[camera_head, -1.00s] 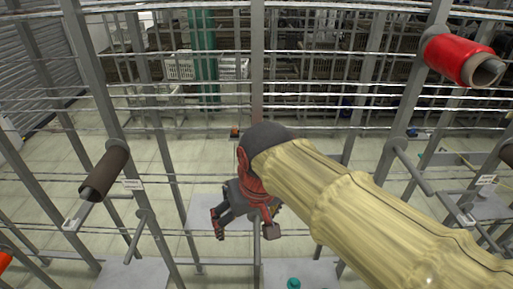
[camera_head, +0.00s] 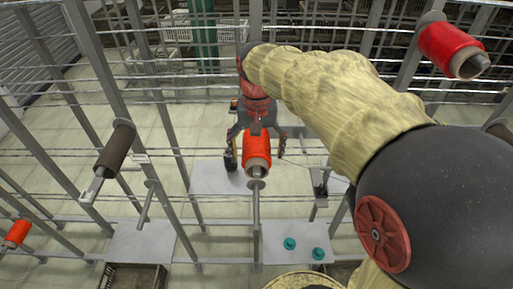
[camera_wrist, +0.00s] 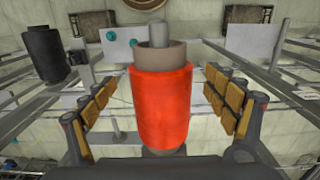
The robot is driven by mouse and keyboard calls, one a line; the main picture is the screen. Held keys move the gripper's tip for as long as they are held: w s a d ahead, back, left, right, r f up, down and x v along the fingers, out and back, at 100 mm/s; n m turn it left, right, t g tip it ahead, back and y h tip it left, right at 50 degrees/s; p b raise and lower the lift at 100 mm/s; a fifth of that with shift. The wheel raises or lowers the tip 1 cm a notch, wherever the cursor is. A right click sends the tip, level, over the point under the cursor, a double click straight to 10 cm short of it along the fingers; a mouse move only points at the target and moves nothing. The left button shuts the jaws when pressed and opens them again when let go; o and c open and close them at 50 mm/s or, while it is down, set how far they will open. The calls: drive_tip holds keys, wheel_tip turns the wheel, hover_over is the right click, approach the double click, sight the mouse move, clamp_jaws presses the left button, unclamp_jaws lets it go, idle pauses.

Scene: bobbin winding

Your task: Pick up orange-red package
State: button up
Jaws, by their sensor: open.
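The orange-red package (camera_head: 257,150) sits on a grey peg of the metal rack, in the middle of the head view. In the wrist view the package (camera_wrist: 162,105) stands between the two padded fingers, with its brown tube and the grey peg end showing at the top. My gripper (camera_head: 257,148) is open around the package, one finger on each side. In the wrist view a gap shows between the package and the fingers on both sides, so the gripper (camera_wrist: 160,110) does not appear to touch it.
A red package (camera_head: 452,48) is on a peg at upper right, a dark brown one (camera_head: 114,150) at left, and another orange-red one (camera_head: 17,233) at lower left. Rack posts and bars surround my arm. Two teal pieces (camera_head: 290,243) lie on a grey plate below. A black package (camera_wrist: 44,53) shows at left.

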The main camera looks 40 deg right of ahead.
drive_tip(key=shift+w+f, duration=0.1)
drive_tip(key=shift+f, duration=1.2)
drive_tip(key=c, duration=0.3)
drive_tip(key=c, duration=1.1)
drive_tip(key=shift+c, duration=0.2)
